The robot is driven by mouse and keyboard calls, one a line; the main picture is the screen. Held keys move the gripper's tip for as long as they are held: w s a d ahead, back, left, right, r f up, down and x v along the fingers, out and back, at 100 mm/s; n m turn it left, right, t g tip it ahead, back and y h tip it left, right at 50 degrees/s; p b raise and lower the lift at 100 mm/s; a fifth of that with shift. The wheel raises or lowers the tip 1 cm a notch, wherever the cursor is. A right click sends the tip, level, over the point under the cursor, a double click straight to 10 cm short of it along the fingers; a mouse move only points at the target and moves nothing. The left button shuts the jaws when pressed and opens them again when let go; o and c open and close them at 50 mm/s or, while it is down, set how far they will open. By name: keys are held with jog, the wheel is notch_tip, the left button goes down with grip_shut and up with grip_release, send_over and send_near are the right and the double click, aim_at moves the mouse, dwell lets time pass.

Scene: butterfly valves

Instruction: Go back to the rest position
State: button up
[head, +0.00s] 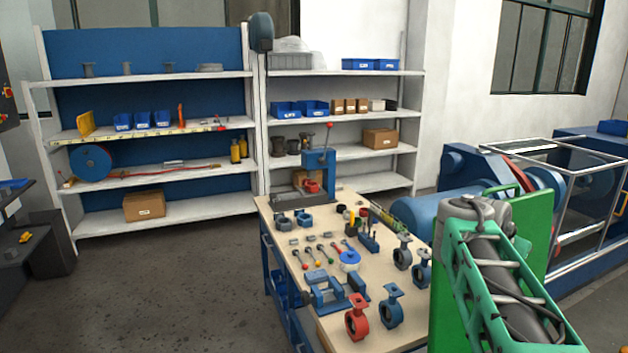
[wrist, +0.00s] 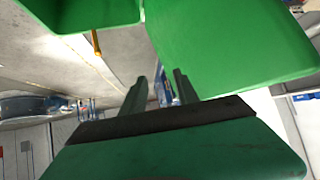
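My gripper (wrist: 162,84) shows in the wrist view. Its two dark fingers stand apart with a gap between them, and nothing is held in it. Large green surfaces fill the upper part of that view close to the fingers; they look like parts of my own body. In the head view my green arm is folded up at the right, and the gripper itself cannot be made out there. Butterfly valves stand on the workbench (head: 335,212): a red one (head: 357,318) and a blue-grey one (head: 391,308) at the front, with darker ones (head: 402,252) at its right side.
The bench also carries a blue press (head: 319,165), lever handles with coloured knobs, and a blue vise-like fixture (head: 328,296). White shelves (head: 150,133) stand behind. A blue machine with a clear guard (head: 570,190) is at the right. The floor (head: 160,285) left of the bench is clear.

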jog(key=s+a+f+n+g+y, duration=0.1)
jog(key=s+a+f+n+y, duration=0.2)
jog(key=a+f, duration=0.4)
jog(key=s+a+f+n+g+y, duration=0.1)
jog(key=s+a+f+n+y, duration=0.15)
jog(key=s+a+f, duration=0.4)
jog(key=s+a+f+n+g+y, duration=0.25)
jog(key=s+a+f+n, duration=0.45)
jog(key=s+a, duration=0.5)
jog(key=a+r, duration=0.1)
jog(key=w+a+r+t, duration=0.1)
jog(key=a+r+t, duration=0.1)
jog(key=shift+w+a+r+m+y, duration=0.15)
jog(key=shift+w+a+m+y, duration=0.15)
jog(key=shift+w, duration=0.1)
